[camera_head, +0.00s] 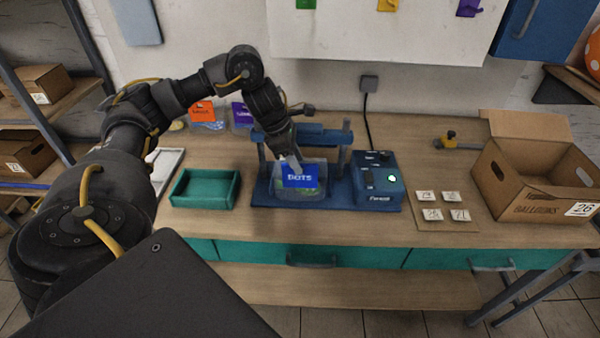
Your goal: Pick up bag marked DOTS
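The bag marked DOTS (299,181) is clear with a blue label and hangs upright in front of the blue press. My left gripper (294,164) points down at the bag's top edge, with a pale fingertip overlapping the label. It looks shut on the bag's top, though the fingers are small and partly hidden. The bag covers part of the press base, and I cannot tell whether its bottom touches it. My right gripper is not in view.
Bags with orange (202,111) and purple (241,115) labels stand behind. Numbered tiles (432,214) and a cardboard box (537,186) are at right.

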